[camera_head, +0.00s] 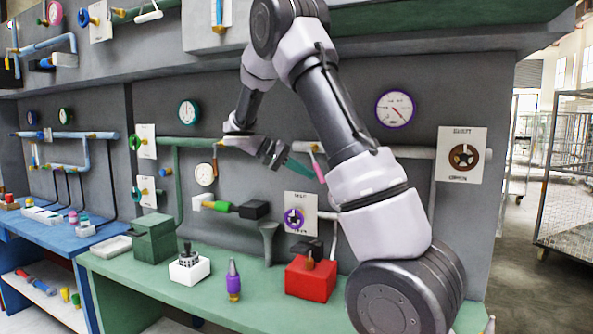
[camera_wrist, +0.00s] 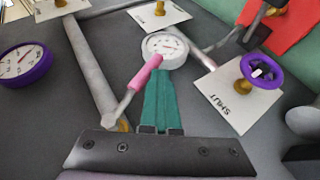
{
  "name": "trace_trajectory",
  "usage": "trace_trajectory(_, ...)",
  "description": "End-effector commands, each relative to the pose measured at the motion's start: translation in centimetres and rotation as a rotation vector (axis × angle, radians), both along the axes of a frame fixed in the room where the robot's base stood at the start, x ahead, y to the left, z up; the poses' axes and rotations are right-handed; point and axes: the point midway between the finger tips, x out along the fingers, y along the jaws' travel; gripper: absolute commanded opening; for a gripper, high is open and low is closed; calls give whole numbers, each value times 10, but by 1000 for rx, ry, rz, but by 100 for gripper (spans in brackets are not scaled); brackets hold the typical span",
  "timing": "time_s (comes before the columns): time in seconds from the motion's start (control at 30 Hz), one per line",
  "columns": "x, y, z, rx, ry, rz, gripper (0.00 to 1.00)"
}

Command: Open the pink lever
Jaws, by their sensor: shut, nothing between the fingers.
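The pink lever (camera_head: 318,168) hangs down from a brass valve on the pale pipe (camera_head: 375,151), tilted a little. In the wrist view the pink handle (camera_wrist: 146,72) runs along the left side of the teal fingers, its metal stem leading down-left to the valve (camera_wrist: 122,122). My gripper (camera_head: 308,174) is shut and empty, with its teal fingers just left of the lever in the head view. In the wrist view the fingertips (camera_wrist: 162,76) lie close beside the handle; I cannot tell whether they touch it.
A purple-rimmed gauge (camera_head: 396,109) and a brown wheel on a plate (camera_head: 464,155) are on the wall to the right. Below are a purple valve wheel (camera_head: 294,218) and a red box (camera_head: 311,279) on the green bench (camera_head: 262,306). A white gauge (camera_wrist: 164,46) is beyond the fingertips.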

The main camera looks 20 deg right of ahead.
Motion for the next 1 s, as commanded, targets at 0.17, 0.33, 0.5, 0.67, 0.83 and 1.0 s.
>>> trace_trajectory(0.17, -8, -7, 0, -122, 122, 1, 0)
trace_trajectory(0.33, -15, -15, 3, -237, 236, 1, 0)
trace_trajectory(0.5, -22, -21, 7, -351, 351, 0, 0)
trace_trajectory(0.67, -28, -27, 13, -458, 459, 0, 0)
trace_trajectory(0.83, -34, -33, 20, -564, 566, 0, 0)
trace_trajectory(1.0, -37, -36, 26, -654, 657, 0, 0)
